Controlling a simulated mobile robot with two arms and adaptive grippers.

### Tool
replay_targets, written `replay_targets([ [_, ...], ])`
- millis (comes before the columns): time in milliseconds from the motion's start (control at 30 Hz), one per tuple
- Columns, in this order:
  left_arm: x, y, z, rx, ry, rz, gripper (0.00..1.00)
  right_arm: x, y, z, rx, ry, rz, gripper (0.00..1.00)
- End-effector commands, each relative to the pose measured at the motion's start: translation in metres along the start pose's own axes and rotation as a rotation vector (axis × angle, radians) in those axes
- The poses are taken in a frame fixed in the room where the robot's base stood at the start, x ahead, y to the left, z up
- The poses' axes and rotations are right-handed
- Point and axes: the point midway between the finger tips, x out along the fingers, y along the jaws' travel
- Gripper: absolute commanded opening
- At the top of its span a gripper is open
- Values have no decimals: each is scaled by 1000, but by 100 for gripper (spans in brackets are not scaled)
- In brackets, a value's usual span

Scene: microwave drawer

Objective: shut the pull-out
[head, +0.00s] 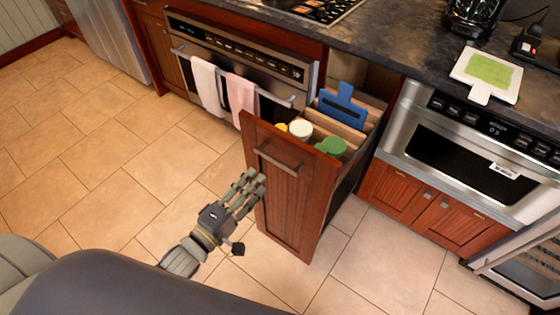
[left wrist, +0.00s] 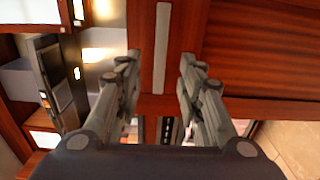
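The pull-out (head: 300,205) is a tall reddish-wood drawer that stands open from under the counter. Its front has a horizontal metal bar handle (head: 278,160) near the top. In it are a blue board (head: 343,105), a white-lidded jar (head: 300,129) and a green-topped item (head: 331,147). My left gripper (head: 251,183) is in front of the pull-out's face, below and left of the handle. In the left wrist view the fingers (left wrist: 160,62) are spread apart with nothing between them, and the handle (left wrist: 162,45) lies beyond them. I cannot tell whether a fingertip touches the front. My right gripper is not in view.
An oven (head: 240,65) with a white towel (head: 207,85) and a pink towel (head: 241,95) is left of the pull-out. A built-in microwave (head: 470,150) is to its right. A white board (head: 487,75) lies on the counter. The tiled floor (head: 110,160) at left is clear.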

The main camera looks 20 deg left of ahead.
Motion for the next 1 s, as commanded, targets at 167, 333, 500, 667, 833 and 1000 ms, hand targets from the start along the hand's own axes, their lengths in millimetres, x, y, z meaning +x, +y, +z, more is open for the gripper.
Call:
replay_targets([
  [167,33,2,0,0,1,4,35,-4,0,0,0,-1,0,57],
  [333,63,2,0,1,2,3,35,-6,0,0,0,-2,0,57],
  [500,85,0,-1,2,2,0,35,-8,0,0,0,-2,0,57],
  [667,94,0,0,0,2,-1,35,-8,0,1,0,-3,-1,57],
  [833,96,0,0,1,2,-1,35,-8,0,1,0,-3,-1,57],
  [1000,96,0,0,1,2,-1,24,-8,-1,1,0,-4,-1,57],
])
